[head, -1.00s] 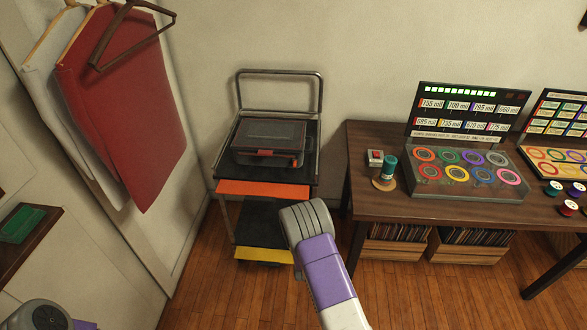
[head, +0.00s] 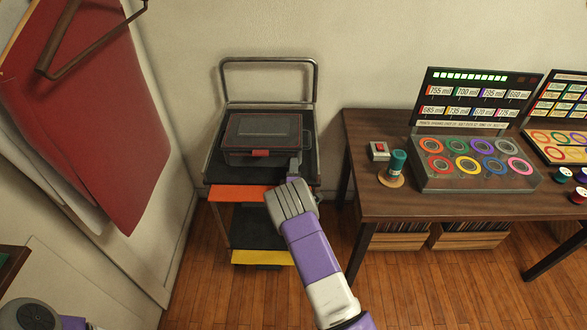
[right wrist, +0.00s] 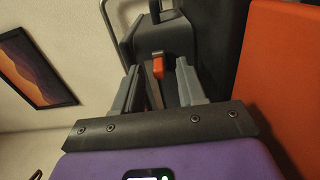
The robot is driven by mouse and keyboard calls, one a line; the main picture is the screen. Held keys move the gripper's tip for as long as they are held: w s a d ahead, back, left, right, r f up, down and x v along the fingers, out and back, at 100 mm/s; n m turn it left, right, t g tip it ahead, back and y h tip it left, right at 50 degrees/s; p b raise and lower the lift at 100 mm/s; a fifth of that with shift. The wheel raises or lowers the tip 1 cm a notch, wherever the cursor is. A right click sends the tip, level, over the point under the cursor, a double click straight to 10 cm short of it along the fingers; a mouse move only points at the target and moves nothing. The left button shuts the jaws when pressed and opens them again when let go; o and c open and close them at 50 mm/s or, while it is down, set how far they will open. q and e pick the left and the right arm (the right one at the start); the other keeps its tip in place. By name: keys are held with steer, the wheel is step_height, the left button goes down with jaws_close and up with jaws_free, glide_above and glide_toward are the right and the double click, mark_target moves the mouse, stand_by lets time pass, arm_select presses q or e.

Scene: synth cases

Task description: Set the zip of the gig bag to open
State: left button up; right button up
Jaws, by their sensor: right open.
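A dark, box-like case (head: 264,133), the only bag-like thing in view, lies on the trolley's top shelf with its lid down. A red-orange tab (head: 260,153) sits on its front edge; I cannot make out a zip line. In the right wrist view the case (right wrist: 160,38) is ahead, with the orange tab (right wrist: 158,65) beyond the fingertips, between them in the picture. My right gripper (head: 295,168) is open and empty, at the front right of the case. It shows in the right wrist view too (right wrist: 160,85).
The trolley has a metal handle (head: 268,62) behind the case and an orange front strip (head: 240,193). A wooden table (head: 355,150) with a box of coloured rings (head: 475,165) stands to the right. A red cloth (head: 90,120) hangs at the left.

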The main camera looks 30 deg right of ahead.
steer(key=shift+w+d, duration=0.4)
steer(key=shift+w, duration=0.2)
jaws_close()
